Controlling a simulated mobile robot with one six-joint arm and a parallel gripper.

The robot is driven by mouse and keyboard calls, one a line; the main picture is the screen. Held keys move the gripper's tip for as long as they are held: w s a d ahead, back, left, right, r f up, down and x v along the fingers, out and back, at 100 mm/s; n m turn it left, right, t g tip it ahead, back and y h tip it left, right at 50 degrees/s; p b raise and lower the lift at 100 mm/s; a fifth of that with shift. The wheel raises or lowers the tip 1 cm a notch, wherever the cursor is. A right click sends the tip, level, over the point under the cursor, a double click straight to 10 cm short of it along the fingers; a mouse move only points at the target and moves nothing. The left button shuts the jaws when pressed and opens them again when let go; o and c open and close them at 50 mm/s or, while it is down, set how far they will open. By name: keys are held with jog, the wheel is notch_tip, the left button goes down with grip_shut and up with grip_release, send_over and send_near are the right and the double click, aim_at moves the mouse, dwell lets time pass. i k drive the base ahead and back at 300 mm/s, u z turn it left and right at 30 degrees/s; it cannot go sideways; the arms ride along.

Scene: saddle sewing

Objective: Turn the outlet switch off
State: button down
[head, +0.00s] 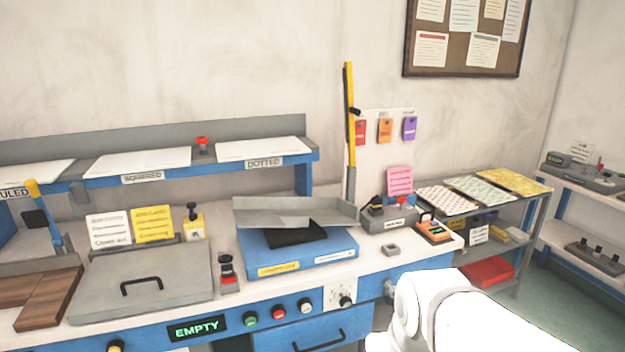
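No part in view is clearly labelled as the outlet switch. A pale plate with a dark-tipped knob (345,300) is on the blue front of the bench, right of a row of round buttons; its setting is too small to read. A small grey box with a red-and-black switch (228,272) stands on the bench top, right of the grey lidded box. A grey control box with a small lever and a red part (386,215) stands at the bench's right end. My white arm crosses the lower right; my gripper is out of the picture.
The bench front has green, red and white buttons (278,313) and an "EMPTY" display (198,328). A grey tray (295,213) rests over a blue box (300,252). A metal shelf with patterned sheets (482,192) stands to the right, with open floor (565,285) beyond it.

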aim_at(401, 201)
jog(key=z, duration=0.45)
jog(key=i, duration=0.75)
jog(key=z, duration=0.5)
jog(key=i, duration=1.25)
jog(key=u, duration=0.75)
